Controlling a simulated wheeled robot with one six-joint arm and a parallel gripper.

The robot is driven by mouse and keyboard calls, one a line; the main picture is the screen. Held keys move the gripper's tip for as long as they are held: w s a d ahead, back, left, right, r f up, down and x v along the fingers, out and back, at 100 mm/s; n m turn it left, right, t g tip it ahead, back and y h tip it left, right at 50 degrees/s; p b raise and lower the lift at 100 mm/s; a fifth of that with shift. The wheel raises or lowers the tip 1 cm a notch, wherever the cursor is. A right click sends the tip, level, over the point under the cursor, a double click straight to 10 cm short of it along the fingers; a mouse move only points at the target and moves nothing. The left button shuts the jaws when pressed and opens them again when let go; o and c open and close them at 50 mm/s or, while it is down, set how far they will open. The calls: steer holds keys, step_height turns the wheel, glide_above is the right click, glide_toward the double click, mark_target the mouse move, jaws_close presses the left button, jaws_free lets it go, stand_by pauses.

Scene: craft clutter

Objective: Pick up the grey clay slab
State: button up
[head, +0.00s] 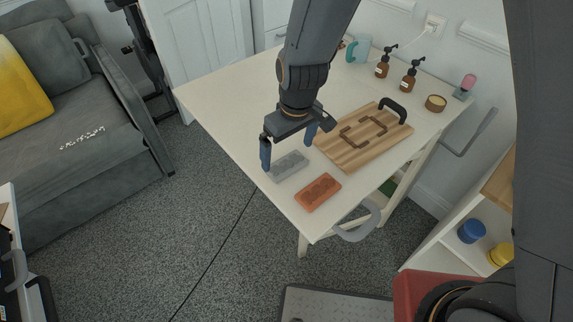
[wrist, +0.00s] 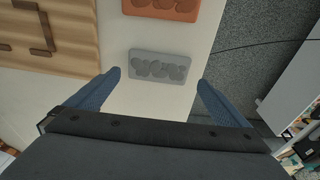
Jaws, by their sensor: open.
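The grey clay slab (head: 289,166) lies flat on the cream table (head: 225,93) near its front left edge. Its top has rounded raised or pressed shapes. In the wrist view the slab (wrist: 160,66) lies ahead of the fingertips, about centred between them. My gripper (head: 288,146) is above the slab, with its blue fingers apart and nothing between them. Its fingers also show in the wrist view (wrist: 157,82). How high the fingertips are above the slab is hard to tell.
An orange clay slab (head: 317,192) lies just beside the grey one. A wooden board (head: 352,155) with a black handle is close on the right. Brown pump bottles (head: 408,80), a teal mug (head: 358,50) and a small jar (head: 436,103) stand farther back. The table's left part is clear.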

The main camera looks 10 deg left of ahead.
mark_target(287, 164)
steer(key=shift+w+a+f+p, duration=0.15)
steer(key=shift+f+p, duration=0.1)
steer(key=shift+f, duration=1)
steer(key=shift+w+f+p, duration=0.15)
steer(key=shift+f+p, duration=0.1)
steer(key=shift+f, duration=1)
steer(key=c, duration=0.9)
steer(key=shift+r, duration=0.1)
